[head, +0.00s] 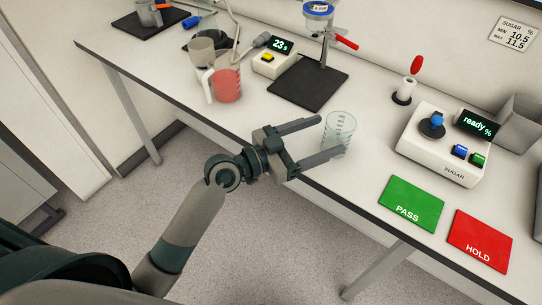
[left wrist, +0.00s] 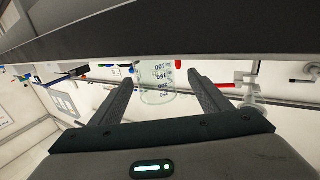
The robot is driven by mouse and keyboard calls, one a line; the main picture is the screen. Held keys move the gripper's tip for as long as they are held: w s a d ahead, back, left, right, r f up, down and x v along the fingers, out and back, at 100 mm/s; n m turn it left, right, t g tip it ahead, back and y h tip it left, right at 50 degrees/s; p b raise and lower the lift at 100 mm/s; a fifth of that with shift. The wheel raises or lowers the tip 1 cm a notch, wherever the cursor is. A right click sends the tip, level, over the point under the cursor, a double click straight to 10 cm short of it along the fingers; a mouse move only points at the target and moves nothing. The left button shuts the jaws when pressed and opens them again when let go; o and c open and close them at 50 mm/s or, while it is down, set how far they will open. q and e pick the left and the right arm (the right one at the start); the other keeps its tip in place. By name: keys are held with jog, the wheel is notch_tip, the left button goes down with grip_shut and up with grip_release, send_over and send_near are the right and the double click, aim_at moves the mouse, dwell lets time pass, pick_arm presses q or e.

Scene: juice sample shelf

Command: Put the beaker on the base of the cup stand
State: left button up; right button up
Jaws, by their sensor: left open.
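A clear beaker (head: 340,131) with dark graduation marks stands upright on the bench, near its front edge. My left gripper (head: 328,140) is open, with its fingers reaching toward the beaker from the left. In the left wrist view the beaker (left wrist: 158,82) shows between the two spread fingertips (left wrist: 160,85), and I cannot tell whether they touch it. The cup stand has a flat black base (head: 308,84), bare on top, behind and left of the beaker, with an upright rod and a blue-rimmed cup (head: 319,10) above. My right gripper is not in view.
A white sugar meter (head: 446,145) stands right of the beaker, with a green PASS mat (head: 411,204) and red HOLD mat (head: 481,241) in front. A jug of red juice (head: 226,86) and a small timer (head: 268,62) stand left. Bench between beaker and base is clear.

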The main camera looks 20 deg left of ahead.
pick_arm(q)
jog(key=b+v, duration=0.2)
jog(key=v, duration=0.5)
jog(key=shift+s+a+f, duration=0.1)
jog(key=shift+a+f, duration=0.05)
jog(key=shift+a, duration=0.05)
jog(key=shift+b+v, duration=0.9)
jog(key=shift+v, duration=1.6)
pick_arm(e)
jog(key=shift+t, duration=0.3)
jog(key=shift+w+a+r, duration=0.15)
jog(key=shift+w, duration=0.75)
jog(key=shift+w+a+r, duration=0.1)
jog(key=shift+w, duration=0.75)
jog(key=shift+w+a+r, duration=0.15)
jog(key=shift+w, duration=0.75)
pick_arm(q)
jog(key=shift+o, duration=0.4)
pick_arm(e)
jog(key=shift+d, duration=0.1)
